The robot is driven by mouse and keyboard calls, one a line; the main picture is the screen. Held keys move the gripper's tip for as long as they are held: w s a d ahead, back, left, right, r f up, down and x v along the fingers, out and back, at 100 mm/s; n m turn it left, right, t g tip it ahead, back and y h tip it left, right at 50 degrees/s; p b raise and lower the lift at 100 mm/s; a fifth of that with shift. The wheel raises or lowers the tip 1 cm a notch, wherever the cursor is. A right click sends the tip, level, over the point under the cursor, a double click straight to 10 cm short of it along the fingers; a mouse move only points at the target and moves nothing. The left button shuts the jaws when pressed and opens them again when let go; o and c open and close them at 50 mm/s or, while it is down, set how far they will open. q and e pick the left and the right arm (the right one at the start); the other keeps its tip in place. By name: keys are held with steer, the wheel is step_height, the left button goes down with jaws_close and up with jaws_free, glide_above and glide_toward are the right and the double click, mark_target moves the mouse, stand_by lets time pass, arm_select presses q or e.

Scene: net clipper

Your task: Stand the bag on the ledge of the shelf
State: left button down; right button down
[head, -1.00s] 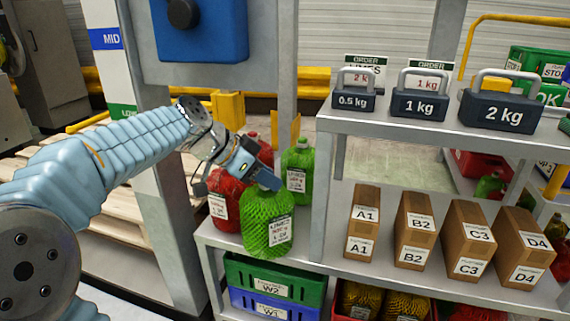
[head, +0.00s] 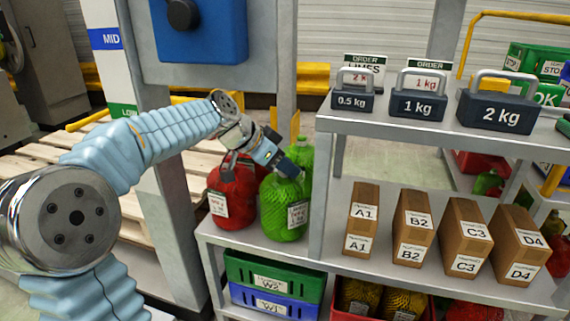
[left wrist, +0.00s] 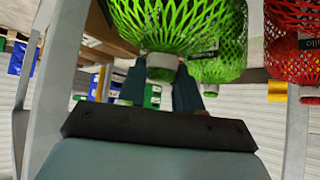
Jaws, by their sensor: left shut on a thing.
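A green net bag (head: 281,212) with a white label is at the left ledge of the shelf (head: 235,244). My left gripper (head: 287,168) points down and is shut on the neck of this bag. In the left wrist view the bag (left wrist: 165,22) hangs at the neck between my fingers (left wrist: 160,82). The bag looks upright; I cannot tell whether its base touches the ledge. A second green bag (head: 303,152) stands close behind it, partly hidden. A red bag (head: 235,197) stands to its left. My right gripper is not in view.
Shelf upright (head: 325,200) stands just right of the bags. Brown boxes (head: 416,229) fill the shelf to the right, with several weights (head: 418,97) on the upper shelf. Green and blue crates (head: 275,276) sit below the ledge. A grey post (head: 175,220) rises at left.

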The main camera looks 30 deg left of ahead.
arm_select(q)
steer(key=shift+f, duration=0.15)
steer(key=c, duration=0.8)
jaws_free()
steer(key=shift+o, duration=0.2)
steer(key=shift+r, duration=0.25)
steer(key=v, duration=0.7)
steer(key=shift+s, duration=0.2)
